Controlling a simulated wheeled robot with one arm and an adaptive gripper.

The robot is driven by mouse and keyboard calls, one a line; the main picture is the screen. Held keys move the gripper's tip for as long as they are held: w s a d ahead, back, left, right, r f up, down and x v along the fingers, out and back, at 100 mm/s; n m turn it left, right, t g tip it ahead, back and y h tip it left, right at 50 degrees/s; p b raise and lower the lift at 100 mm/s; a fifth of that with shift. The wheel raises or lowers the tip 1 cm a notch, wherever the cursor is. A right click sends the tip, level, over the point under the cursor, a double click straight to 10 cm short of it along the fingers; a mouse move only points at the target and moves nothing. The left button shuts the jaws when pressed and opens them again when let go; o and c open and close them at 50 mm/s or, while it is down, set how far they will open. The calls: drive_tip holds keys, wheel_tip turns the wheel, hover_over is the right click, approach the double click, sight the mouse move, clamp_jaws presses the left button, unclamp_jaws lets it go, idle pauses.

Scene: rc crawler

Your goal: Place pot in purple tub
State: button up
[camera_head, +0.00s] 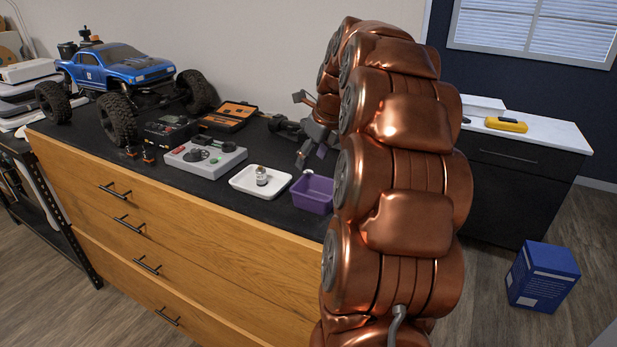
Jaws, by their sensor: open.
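A purple tub (312,194) sits on the dark dresser top near its right front, partly hidden by my copper arm. A small white and metallic pot (262,176) stands in a white tray (246,187) just left of the tub. My gripper (300,128) is open above and behind the tub, apart from the pot. Part of the gripper is hidden behind my arm, and nothing shows between its fingers.
A grey controller box (205,157) lies left of the tray. A blue RC crawler (120,68), an orange tool case (228,115) and a dark box (171,131) stand farther back. A white counter with a yellow tool (506,125) is at right; a blue box (542,277) is on the floor.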

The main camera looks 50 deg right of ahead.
sight(309, 172)
drive_tip(key=shift+d+f+m, duration=0.15)
drive_tip(key=shift+d+m, duration=0.45)
drive_tip(key=shift+d, duration=0.25)
drive_tip(key=shift+p+x, duration=0.4)
drive_tip(key=shift+x, duration=0.65)
drive_tip(key=shift+w+d+f+p, duration=0.25)
drive_tip(key=shift+w+f+p, duration=0.4)
drive_tip(key=shift+f, duration=0.45)
drive_tip(key=shift+w+d+f+p, duration=0.25)
drive_tip(key=shift+w+f+p, duration=0.2)
drive_tip(key=shift+w+f, duration=0.55)
drive_tip(key=shift+s+f, duration=0.15)
clamp_jaws()
